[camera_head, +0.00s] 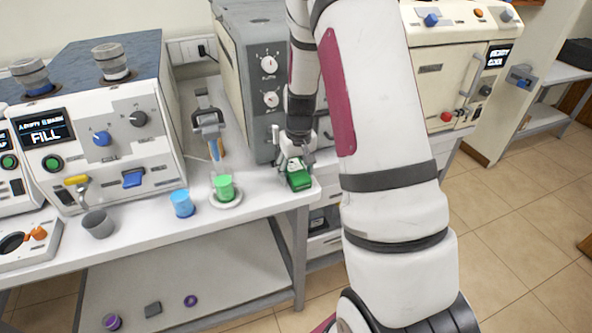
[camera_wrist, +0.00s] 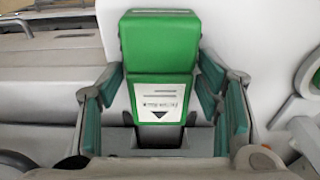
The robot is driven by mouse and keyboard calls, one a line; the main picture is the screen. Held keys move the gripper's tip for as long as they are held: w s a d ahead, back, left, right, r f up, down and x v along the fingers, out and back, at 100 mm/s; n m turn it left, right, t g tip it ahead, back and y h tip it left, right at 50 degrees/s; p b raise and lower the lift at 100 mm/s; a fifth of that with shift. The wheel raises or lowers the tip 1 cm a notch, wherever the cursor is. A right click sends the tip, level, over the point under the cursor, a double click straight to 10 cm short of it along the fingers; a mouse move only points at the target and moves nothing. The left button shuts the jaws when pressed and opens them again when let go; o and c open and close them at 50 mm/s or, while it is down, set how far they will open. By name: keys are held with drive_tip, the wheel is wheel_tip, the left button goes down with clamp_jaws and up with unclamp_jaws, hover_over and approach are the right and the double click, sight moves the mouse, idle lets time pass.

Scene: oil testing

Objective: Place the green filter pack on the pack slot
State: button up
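The green filter pack (camera_head: 299,179) is at the front right corner of the white bench, under my gripper (camera_head: 294,155). I cannot tell if it rests on the bench or is held just above it. In the wrist view the pack (camera_wrist: 160,45) has a green block end and a narrower part with a white label and black arrow. The teal-padded fingers of my gripper (camera_wrist: 161,72) stand one on each side, their tips at the block's edges. Gaps show beside the label; firm contact is unclear. I cannot make out the pack slot.
A grey machine with dials (camera_head: 270,95) stands behind my gripper. Left of it are a green cup (camera_head: 224,187) on a white disc, a blue cup (camera_head: 182,204), a grey cup (camera_head: 98,223) and a "FILL" machine (camera_head: 110,130). The bench's front edge (camera_head: 265,214) is close.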

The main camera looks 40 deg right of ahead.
sight(298, 173)
drive_tip(key=shift+r, duration=0.1)
wheel_tip(298, 173, up, 12)
drive_tip(key=s, duration=0.1)
drive_tip(key=s+a+r+n+t, duration=0.2)
drive_tip(key=s+a+r, duration=0.7)
drive_tip(key=a+r, duration=0.3)
drive_tip(key=s+a+r, duration=0.1)
drive_tip(key=s+a, duration=0.3)
drive_tip(key=s, duration=0.2)
drive_tip(key=s+a+r+n+t, duration=0.1)
drive_tip(key=s+a, duration=0.2)
drive_tip(key=s, duration=0.4)
drive_tip(key=shift+s+a+r+t+b, duration=0.2)
drive_tip(key=shift+a+r+t+b, duration=0.05)
drive_tip(key=shift+a+t+b, duration=0.1)
